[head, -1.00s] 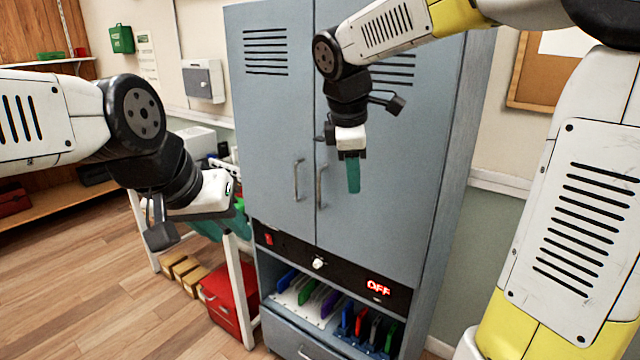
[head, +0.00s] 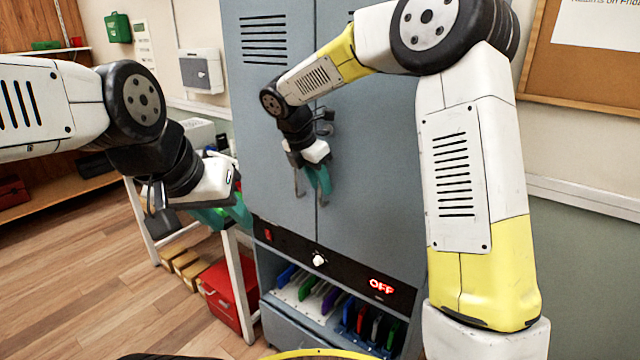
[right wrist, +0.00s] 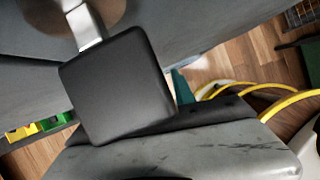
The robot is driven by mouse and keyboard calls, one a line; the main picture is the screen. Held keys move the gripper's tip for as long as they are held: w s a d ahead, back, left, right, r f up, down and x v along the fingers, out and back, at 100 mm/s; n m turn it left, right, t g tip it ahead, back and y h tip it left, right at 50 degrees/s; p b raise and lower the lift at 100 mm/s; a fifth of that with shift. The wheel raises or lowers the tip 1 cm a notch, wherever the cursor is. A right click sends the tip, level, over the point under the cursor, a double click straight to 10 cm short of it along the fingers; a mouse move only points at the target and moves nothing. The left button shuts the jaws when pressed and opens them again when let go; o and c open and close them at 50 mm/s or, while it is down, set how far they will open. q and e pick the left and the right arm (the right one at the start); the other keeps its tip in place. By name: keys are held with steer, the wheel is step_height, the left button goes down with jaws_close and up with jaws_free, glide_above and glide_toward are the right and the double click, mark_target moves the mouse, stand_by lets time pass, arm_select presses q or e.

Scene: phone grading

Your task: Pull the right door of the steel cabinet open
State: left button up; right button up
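The grey-blue steel cabinet fills the middle of the head view. Its right door (head: 375,190) is shut, flush with the left door (head: 270,120) along the middle seam. The left door's handle (head: 298,182) shows beside my right gripper. The right door's handle is hidden behind my right gripper (head: 319,192), whose teal fingers are spread at the handle's place. I cannot tell whether they touch it. The right wrist view is mostly blocked by dark parts, with a bit of teal finger (right wrist: 180,87). My left gripper (head: 224,217) is open and empty, left of the cabinet.
Below the doors are a control panel with an OFF display (head: 381,286) and a rack of coloured phones. A white-framed cart with a red bin (head: 222,295) stands left of the cabinet. A corkboard (head: 580,65) hangs at right. Floor at lower left is clear.

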steer(key=shift+w+d+f, duration=0.1)
steer(key=shift+d+f, duration=0.05)
steer(key=shift+f, duration=0.4)
steer(key=shift+c, duration=0.2)
jaws_close()
steer(key=shift+r, duration=0.1)
stand_by(0.8)
